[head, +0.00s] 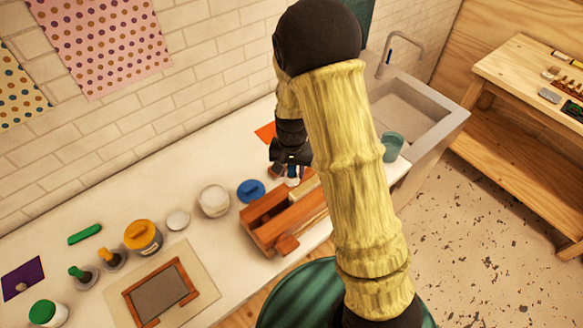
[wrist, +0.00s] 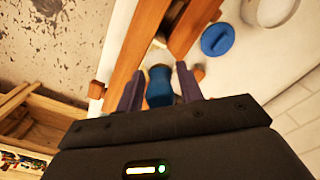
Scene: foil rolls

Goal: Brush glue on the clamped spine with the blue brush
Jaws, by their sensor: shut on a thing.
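The brush also shows as a small blue bit below the gripper in the head view (head: 293,170). The wooden press (head: 262,232) has reddish-brown beams and a pale block, probably the clamped spine (head: 304,187), between them. My arm covers the press's right side. I cannot tell whether the bristles touch the spine.
A blue lid (head: 251,190) and an open white pot (head: 213,200) stand left of the press. A yellow-lidded tub (head: 142,236), a small white jar (head: 178,220) and a framed screen (head: 160,292) are farther left. A teal cup (head: 392,146) stands near the sink (head: 415,110).

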